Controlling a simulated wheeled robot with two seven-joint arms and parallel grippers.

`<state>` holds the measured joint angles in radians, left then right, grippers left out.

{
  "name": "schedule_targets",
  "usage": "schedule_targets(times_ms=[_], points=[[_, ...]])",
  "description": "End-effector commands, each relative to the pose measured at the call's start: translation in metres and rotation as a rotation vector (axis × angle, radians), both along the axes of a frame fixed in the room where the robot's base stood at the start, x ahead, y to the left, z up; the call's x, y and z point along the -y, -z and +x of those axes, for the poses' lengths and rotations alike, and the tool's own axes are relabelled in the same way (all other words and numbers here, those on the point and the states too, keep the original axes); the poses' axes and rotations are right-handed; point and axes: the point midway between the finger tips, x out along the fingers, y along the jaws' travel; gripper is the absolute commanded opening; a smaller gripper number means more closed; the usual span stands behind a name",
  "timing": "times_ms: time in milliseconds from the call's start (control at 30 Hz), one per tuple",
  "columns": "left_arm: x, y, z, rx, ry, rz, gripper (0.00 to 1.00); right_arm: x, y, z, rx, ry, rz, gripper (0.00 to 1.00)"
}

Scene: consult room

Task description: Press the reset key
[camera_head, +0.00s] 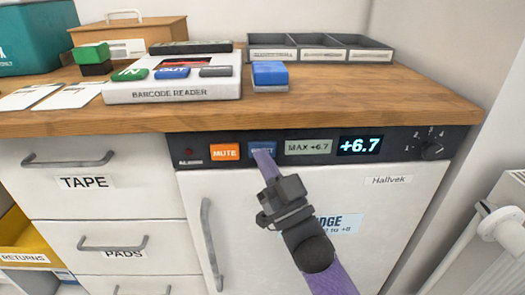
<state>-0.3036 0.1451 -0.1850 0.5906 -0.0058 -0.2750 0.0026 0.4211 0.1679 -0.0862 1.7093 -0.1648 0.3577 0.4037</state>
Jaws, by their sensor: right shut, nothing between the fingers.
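The blue reset key (257,147) is on the dark control panel (187,138) above the fridge door, between the orange MUTE key (225,152) and a grey display reading MAX +6.7 (308,147). My right gripper (264,156) is shut and empty. Its purple fingertips are at the lower part of the reset key and cover part of its label. I cannot tell whether they touch or press it. A lit display (360,146) shows +6.7. A small ALARM lamp (188,152) shows dull red at the panel's left. My left gripper is not in view.
A wooden worktop (330,110) overhangs the panel. A barcode reader (172,93), a blue block (270,73) and a dark divided tray (320,45) stand on it. Drawers with handles are at left, a dial (431,150) at the panel's right, a radiator (490,250) at far right.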

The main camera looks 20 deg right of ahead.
Motion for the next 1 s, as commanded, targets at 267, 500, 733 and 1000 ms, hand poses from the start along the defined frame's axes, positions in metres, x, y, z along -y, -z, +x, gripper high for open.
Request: schedule_targets(times_ms=[267, 500, 733, 1000], points=[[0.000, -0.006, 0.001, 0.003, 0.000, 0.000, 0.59, -0.002, -0.001, -0.007, -0.001, 0.001, 0.000, 0.00], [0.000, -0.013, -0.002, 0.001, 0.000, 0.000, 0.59, -0.005, -0.001, -0.018, 0.000, 0.000, 0.000, 0.00], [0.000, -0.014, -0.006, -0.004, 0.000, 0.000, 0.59, -0.005, 0.000, -0.018, 0.000, 0.000, 0.000, 0.00], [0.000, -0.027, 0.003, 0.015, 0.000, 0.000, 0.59, -0.012, -0.003, -0.041, 0.000, 0.001, 0.001, 0.00]])
